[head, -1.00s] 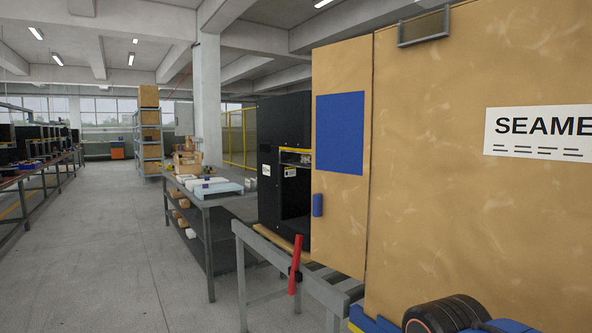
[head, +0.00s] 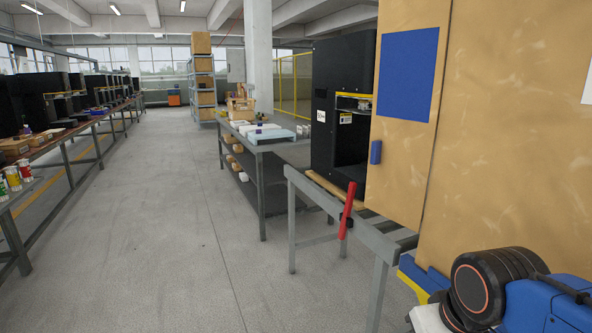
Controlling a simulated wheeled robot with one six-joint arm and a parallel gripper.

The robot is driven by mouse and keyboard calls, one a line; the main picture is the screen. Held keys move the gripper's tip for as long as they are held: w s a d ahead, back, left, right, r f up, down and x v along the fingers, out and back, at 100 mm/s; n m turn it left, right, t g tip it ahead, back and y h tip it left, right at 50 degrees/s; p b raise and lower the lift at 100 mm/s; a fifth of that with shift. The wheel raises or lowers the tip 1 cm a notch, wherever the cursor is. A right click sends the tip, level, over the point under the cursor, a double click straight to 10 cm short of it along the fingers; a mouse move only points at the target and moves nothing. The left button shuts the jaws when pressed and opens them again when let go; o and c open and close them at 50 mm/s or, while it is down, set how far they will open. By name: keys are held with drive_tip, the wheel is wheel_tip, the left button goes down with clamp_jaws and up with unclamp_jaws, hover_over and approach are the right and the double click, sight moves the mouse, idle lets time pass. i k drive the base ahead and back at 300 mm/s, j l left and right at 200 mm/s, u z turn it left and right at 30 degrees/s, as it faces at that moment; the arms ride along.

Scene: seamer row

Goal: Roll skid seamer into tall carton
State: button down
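A tall tan carton (head: 510,150) fills the right side. Its front panel (head: 405,160) carries a blue patch (head: 408,74) and a small blue handle (head: 376,152). A black machine (head: 335,105), likely the seamer, stands just beyond the panel on a wooden skid (head: 333,189), partly hidden by the panel. A grey roller stand (head: 345,215) runs beneath, with a red lever (head: 347,208) upright at its side. My gripper is not in view; only a part of my arm shows at the lower right.
A grey workbench (head: 262,150) with boxes and a pale blue tray stands left of the machine. A long bench (head: 70,135) with several black machines runs along the left. The concrete floor (head: 175,220) between them is clear. A shelf rack (head: 202,85) stands behind.

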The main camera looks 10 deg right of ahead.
sight(343, 65)
drive_tip(key=i+j+u, duration=0.4)
drive_tip(key=i, duration=0.3)
drive_tip(key=i+u, duration=0.35)
drive_tip(key=i, duration=0.3)
drive_tip(key=i+z, duration=0.15)
drive_tip(key=i, duration=0.3)
drive_tip(key=i+j+z, duration=0.1)
drive_tip(key=i, duration=0.3)
drive_tip(key=i+j+z, duration=0.15)
drive_tip(key=i, duration=0.3)
drive_tip(key=i+j+z, duration=0.1)
drive_tip(key=i+j, duration=0.15)
drive_tip(key=i, duration=0.15)
